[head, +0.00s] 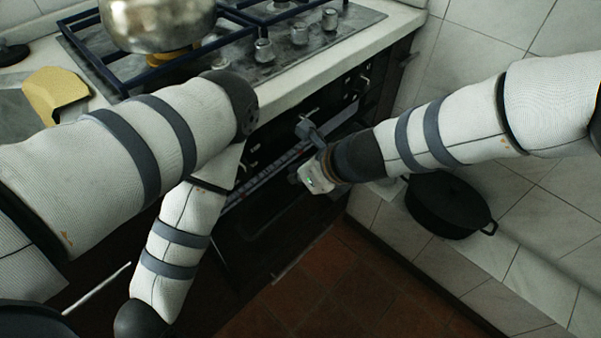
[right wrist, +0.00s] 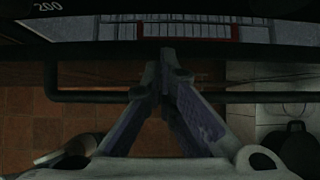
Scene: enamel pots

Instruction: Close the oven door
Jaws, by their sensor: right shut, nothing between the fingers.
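The dark oven (head: 270,222) is built in below the stove, with its front in shadow; the exact angle of its door cannot be told. My right gripper (head: 303,152) is at the oven front, just below the control panel. In the right wrist view, the right gripper's fingers (right wrist: 168,56) meet at their tips with nothing between them. A dark horizontal handle bar (right wrist: 90,97) crosses behind the fingers; contact with it cannot be told. My left arm bends down in front of the oven's left side, and its gripper is out of view.
A steel pot (head: 158,22) stands on the stove grate above. Stove knobs (head: 299,34) line the cooktop's right side. A black pot (head: 447,205) sits on the tiled ledge at the right. Red-brown floor tiles (head: 335,285) are clear below.

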